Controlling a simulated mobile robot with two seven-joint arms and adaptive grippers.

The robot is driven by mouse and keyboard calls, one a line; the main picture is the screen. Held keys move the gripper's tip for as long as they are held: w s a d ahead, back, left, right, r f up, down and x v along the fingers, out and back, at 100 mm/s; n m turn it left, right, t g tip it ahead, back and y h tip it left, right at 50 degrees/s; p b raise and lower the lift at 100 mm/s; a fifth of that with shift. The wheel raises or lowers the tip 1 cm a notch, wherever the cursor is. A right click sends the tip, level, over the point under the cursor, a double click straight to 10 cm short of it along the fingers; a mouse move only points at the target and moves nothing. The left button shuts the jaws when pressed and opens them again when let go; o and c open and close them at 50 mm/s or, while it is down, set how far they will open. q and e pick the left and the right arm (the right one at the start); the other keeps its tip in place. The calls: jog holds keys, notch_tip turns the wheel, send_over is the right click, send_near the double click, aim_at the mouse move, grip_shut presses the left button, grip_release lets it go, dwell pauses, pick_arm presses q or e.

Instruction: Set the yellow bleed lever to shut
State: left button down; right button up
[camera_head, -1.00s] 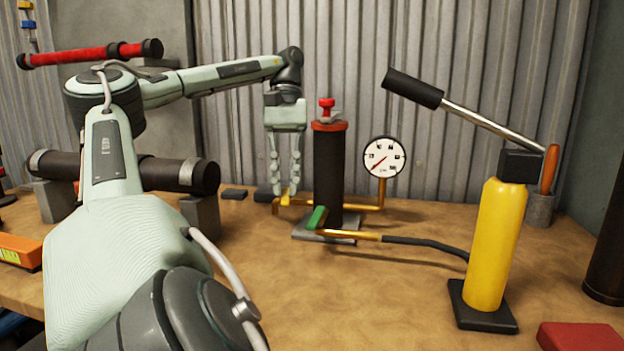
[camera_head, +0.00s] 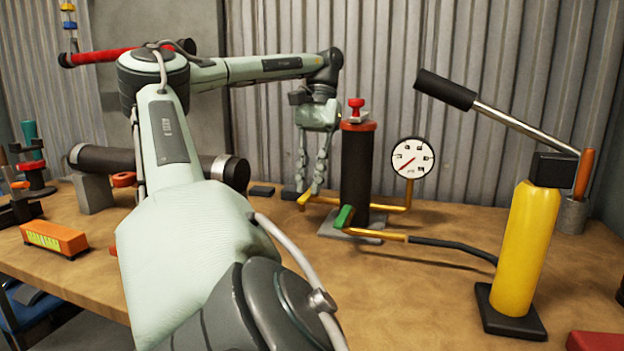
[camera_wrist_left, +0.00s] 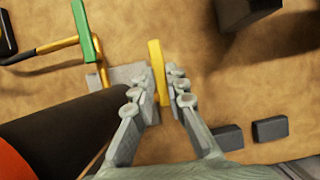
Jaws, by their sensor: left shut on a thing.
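The yellow bleed lever (camera_head: 304,202) is low on the brass pipework, just left of the dark upright cylinder (camera_head: 356,172) with its red cap. My left gripper (camera_head: 310,188) points down at it from above. In the left wrist view, the lever (camera_wrist_left: 158,72) is a yellow bar between the two fingers of my left gripper (camera_wrist_left: 156,88), which is shut on it. The fingers partly hide the lever in the head view, so its exact angle is hard to tell. My right gripper is not in view.
A green lever (camera_head: 345,216) sits on the front pipe, and a dial gauge (camera_head: 412,158) stands to the right. A yellow hand pump (camera_head: 519,250) with a long handle stands front right. A dark horizontal pipe (camera_head: 115,160) rests on blocks at left. The middle front of the table is clear.

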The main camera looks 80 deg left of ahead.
pick_arm(q)
jog(key=c, duration=1.5)
grip_release()
jog(key=shift+a, duration=0.1)
jog(key=shift+c, duration=0.2)
jog(key=shift+r, duration=0.15)
jog(key=v, duration=0.6)
jog(key=shift+r, duration=0.15)
jog(key=shift+w+a+r, duration=0.2)
jog(key=shift+r, duration=0.3)
